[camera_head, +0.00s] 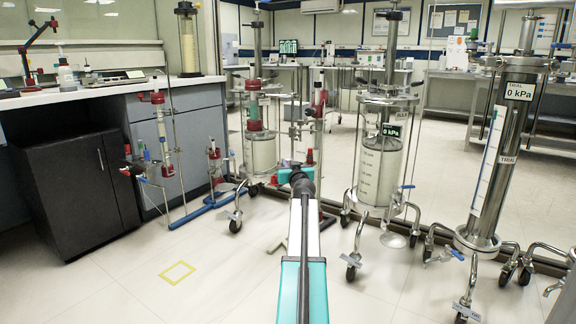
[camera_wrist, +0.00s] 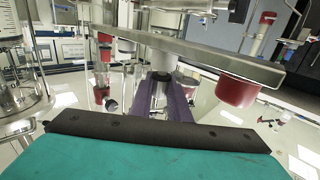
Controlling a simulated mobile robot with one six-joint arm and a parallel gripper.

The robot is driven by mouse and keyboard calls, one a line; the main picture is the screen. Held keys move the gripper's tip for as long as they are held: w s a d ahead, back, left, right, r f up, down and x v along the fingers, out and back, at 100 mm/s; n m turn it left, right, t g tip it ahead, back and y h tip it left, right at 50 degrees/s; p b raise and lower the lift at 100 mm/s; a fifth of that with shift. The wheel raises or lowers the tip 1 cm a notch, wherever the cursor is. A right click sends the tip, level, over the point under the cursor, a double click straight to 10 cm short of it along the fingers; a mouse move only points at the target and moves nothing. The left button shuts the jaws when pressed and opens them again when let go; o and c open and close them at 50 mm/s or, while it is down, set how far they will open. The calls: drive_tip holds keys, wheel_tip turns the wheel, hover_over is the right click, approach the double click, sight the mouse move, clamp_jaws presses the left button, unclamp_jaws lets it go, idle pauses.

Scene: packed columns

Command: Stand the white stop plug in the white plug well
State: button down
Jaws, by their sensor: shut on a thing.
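My gripper (camera_wrist: 165,83) shows two purple fingers in the wrist view, shut on a small pale piece (camera_wrist: 163,60) at their tips. It looks like the white stop plug, but most of it is hidden by the fingers and the steel plate. The steel plate (camera_wrist: 200,62) crosses just beyond and above the fingertips. A white cup (camera_wrist: 124,45) sits on it to the left, perhaps the white plug well; I cannot see into it. In the head view, my teal wrist (camera_head: 297,175) reaches forward among the columns and hides the fingertips and plug.
A red cup (camera_wrist: 238,90) hangs below the plate, right of the fingers. Glass column (camera_head: 262,150), gauge column (camera_head: 381,150) and steel column (camera_head: 497,150) stand on wheeled legs around the arm. A black cabinet (camera_head: 75,190) is left.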

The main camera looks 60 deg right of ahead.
drive_tip(key=c, duration=1.6)
unclamp_jaws()
drive_tip(key=shift+s+a, duration=0.1)
drive_tip(key=shift+p+v, duration=1.3)
drive_tip(key=shift+v, duration=5.5)
drive_tip(key=shift+a+r, duration=0.1)
